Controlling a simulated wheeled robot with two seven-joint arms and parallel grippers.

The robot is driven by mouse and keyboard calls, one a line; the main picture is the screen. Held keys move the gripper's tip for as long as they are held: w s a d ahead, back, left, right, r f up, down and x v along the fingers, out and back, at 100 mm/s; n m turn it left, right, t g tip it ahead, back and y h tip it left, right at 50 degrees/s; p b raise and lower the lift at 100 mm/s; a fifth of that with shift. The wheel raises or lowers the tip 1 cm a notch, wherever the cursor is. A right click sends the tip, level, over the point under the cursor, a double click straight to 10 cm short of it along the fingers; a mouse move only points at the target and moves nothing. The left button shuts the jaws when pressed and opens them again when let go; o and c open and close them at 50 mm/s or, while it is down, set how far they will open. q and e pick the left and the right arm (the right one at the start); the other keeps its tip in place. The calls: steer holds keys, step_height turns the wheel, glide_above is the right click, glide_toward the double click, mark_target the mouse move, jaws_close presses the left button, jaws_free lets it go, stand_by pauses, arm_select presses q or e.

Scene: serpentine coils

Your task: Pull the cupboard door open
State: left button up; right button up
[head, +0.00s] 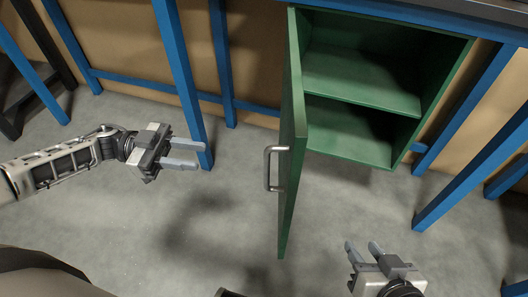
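The green cupboard (362,85) hangs under the worktop at the upper right, with its inside and a shelf showing. Its green door (292,130) stands wide open, swung out toward me and seen nearly edge-on. A metal bar handle (268,168) is on the door's left face. My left gripper (192,154) is left of the handle, apart from it, with its two fingers spread and nothing between them. My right gripper (362,248) is at the lower right, below the cupboard and right of the door, with its fingers apart and empty.
Blue frame legs (180,75) stand behind my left gripper, and more blue legs (470,150) stand at the right. A dark worktop edge (440,12) runs above the cupboard. The grey floor (190,230) is clear between the grippers.

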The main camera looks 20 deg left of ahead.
arm_select(q)
steer(key=d+g, duration=0.1)
steer(key=d, duration=1.3)
steer(key=shift+w+r+p, duration=0.2)
steer(key=shift+w+p, duration=0.15)
steer(key=shift+c, duration=0.2)
jaws_close()
